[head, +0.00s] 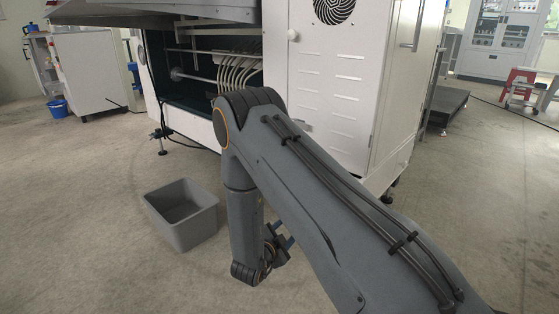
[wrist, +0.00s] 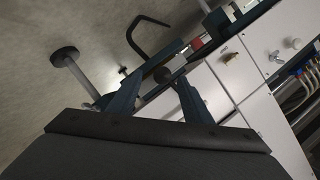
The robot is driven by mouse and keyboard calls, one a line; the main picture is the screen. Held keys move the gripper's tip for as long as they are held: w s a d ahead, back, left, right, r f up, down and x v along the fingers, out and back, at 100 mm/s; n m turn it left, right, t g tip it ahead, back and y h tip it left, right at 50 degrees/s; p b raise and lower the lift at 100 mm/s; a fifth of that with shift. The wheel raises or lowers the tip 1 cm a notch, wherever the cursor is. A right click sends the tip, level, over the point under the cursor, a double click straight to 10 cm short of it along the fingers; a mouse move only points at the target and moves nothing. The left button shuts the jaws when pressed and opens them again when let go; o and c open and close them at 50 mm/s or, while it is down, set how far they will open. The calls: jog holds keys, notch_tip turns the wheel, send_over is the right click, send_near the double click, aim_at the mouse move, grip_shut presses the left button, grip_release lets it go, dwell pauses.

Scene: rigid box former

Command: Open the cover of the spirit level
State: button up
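My gripper (wrist: 160,82) shows in the wrist view with its two dark blue fingers spread apart and nothing clearly held between them. In the head view my gripper (head: 282,238) hangs low beside the white machine (head: 335,80), partly hidden by my arm. I cannot pick out the spirit level or its cover with certainty in either view. Beyond the fingertips in the wrist view are a dark round part (wrist: 163,75) and a small red part (wrist: 197,44), near the machine's lower edge. I cannot tell whether the fingers touch anything there.
The wrist view shows a levelling foot (wrist: 65,58), a black hooked bar (wrist: 150,22) and white panels with knobs (wrist: 230,57). In the head view a grey bin (head: 185,232) stands on the floor left of my arm. Floor left of the bin is clear.

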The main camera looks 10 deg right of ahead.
jog(key=s+a+r+n+g+y+p, duration=0.1)
jog(key=s+a+r+n+y+p, duration=0.1)
jog(key=r+p, duration=0.6)
jog(key=s+a+r+n+g+y+p, duration=0.1)
jog(key=s+r+p, duration=0.4)
jog(key=r, duration=0.9)
jog(key=s+a+r+n+g+y+p, duration=0.1)
jog(key=s+a+r+n+y+p, duration=0.2)
jog(key=r+p, duration=0.8)
jog(key=shift+s+n+g+y, duration=0.4)
jog(key=shift+s+n+y, duration=0.25)
jog(key=shift+y, duration=0.35)
jog(key=shift+r, duration=0.1)
